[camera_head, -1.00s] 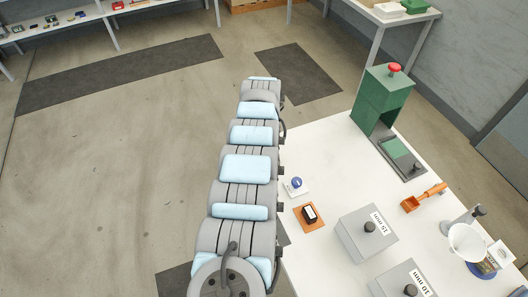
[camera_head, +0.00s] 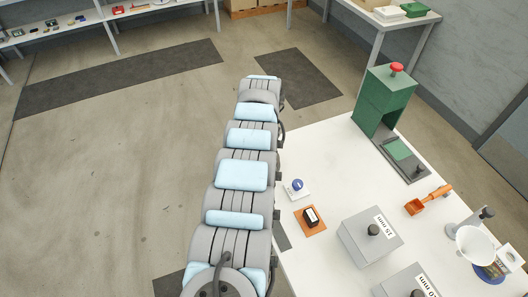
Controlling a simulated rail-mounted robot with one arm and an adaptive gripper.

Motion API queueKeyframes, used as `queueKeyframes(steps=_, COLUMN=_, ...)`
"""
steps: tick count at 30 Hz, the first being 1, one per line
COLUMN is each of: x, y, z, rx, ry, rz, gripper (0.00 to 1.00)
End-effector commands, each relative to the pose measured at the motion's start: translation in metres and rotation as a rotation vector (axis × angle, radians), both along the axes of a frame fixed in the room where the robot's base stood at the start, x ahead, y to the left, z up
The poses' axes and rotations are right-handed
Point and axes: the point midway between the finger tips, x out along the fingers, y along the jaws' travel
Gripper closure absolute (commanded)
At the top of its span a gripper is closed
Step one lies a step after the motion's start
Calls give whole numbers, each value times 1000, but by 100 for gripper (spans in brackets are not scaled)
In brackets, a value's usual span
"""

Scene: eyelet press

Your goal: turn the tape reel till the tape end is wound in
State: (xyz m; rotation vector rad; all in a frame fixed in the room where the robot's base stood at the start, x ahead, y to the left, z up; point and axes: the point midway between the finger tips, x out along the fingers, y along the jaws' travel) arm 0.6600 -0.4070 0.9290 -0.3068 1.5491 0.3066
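No tape reel or loose tape end can be made out for certain. A blue round thing (camera_head: 490,271) at the right edge of the white table (camera_head: 330,165) lies partly under a white funnel-like cone (camera_head: 475,241), and I cannot tell whether it is a reel. My arm, grey with pale blue pads, runs up the middle of the picture, left of the table. My gripper does not show, so its state and whatever it may hold are hidden.
A green press (camera_head: 385,100) with a red knob stands at the table's back. Grey boxes (camera_head: 369,236), one labelled 15 mm, an orange scoop (camera_head: 427,201), an orange pad (camera_head: 310,221) and a blue button (camera_head: 297,184) are on the table. The floor to the left is clear.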

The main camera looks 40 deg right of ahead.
Motion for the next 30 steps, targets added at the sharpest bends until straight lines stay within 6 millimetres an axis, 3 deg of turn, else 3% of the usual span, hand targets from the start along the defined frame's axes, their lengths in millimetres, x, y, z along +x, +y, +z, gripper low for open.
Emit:
queueKeyframes(steps=14, x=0, y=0, z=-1, rx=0, ry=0, rz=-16, gripper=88)
queueKeyframes(steps=15, x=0, y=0, z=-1, rx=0, ry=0, rz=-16, gripper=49)
queueKeyframes(steps=18, x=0, y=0, z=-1, rx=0, ry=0, rz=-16, gripper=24)
queueKeyframes(steps=30, x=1, y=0, z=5, rx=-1, ry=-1, rz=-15, gripper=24)
